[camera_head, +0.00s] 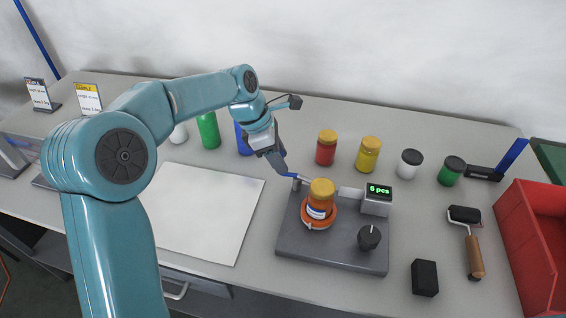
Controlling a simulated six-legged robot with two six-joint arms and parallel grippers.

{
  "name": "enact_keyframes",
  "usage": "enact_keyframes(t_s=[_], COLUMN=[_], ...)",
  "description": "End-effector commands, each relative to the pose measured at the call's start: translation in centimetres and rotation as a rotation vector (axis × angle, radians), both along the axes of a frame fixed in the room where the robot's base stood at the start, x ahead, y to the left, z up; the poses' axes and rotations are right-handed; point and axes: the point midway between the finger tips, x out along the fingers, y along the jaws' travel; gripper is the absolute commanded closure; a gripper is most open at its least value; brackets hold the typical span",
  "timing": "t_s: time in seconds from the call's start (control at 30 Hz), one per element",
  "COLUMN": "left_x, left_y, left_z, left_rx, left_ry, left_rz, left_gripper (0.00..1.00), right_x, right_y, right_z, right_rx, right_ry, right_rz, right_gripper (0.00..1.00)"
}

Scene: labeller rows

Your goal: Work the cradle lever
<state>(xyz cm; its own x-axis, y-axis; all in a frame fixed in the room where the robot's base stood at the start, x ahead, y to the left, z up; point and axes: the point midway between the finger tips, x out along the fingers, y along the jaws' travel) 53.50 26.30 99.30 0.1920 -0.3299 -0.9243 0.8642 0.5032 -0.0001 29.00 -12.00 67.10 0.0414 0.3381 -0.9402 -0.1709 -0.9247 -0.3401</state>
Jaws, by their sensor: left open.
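The labeller (340,255) is a dark grey plate on the table, right of centre. An orange cradle (305,222) on it bears an orange jar (322,200) with a yellow lid and a white-blue label. A blue lever-like part (294,176) shows at the labeller's back left corner. My left gripper (283,170) is open and empty, pointing down at this part from behind. The fingertips look close to it, but I cannot tell whether they touch. A small counter display with green text (378,190) and a black knob (369,237) stand at the plate's right. My right gripper is not in view.
Behind the labeller stand red (326,150), yellow (368,156), white (409,164) and green (451,171) jars. A roller (473,255), a black block (425,278) and a red crate (545,250) are at right. A white sheet (205,215) lies left.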

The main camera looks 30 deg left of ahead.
Motion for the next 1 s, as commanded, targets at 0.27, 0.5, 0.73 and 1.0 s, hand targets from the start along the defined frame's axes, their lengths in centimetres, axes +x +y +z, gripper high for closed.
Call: enact_keyframes(t_s=[0.27,0.5,0.73,1.0], left_x=[0.7,0.7,0.7,0.6], left_y=[-0.8,-0.8,-0.8,-0.8], left_z=[-2.2,-2.3,-2.3,-2.2], left_rx=[0.000,0.000,0.000,-0.001], left_ry=[-0.001,0.000,0.000,-0.001], left_rz=[0.000,0.001,0.001,0.025], left_gripper=[0.57,0.57,1.00,1.00], right_x=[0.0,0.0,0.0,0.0], right_y=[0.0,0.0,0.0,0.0], right_z=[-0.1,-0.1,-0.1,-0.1], right_rx=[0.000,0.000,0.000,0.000], right_ry=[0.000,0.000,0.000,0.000], right_rz=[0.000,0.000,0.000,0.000], right_gripper=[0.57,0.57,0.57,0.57])
